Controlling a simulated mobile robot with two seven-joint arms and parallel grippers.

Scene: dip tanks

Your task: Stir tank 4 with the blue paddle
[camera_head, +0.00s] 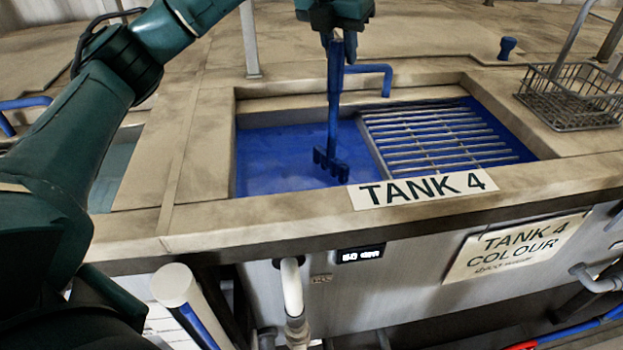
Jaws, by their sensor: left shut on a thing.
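Tank 4 (300,108) is a rectangular basin with a tan rim, labelled "TANK 4" at its front edge. It holds blue liquid (270,160). My left gripper (337,38) is at the top middle, above the tank, with its fingers pointing down. It is shut on the blue paddle (334,110), which hangs nearly upright. The paddle's toothed lower end (331,165) is over the left part of the tank, beside the rack. I cannot tell whether its tip touches the liquid. My right gripper does not show.
A metal bar rack (435,140) covers the tank's right part. A blue pipe (372,68) bends over the back rim. A wire basket (572,100) stands on the right ledge, with a blue knob (507,47) behind. Another basin (115,165) lies left. Open liquid shows left of the paddle.

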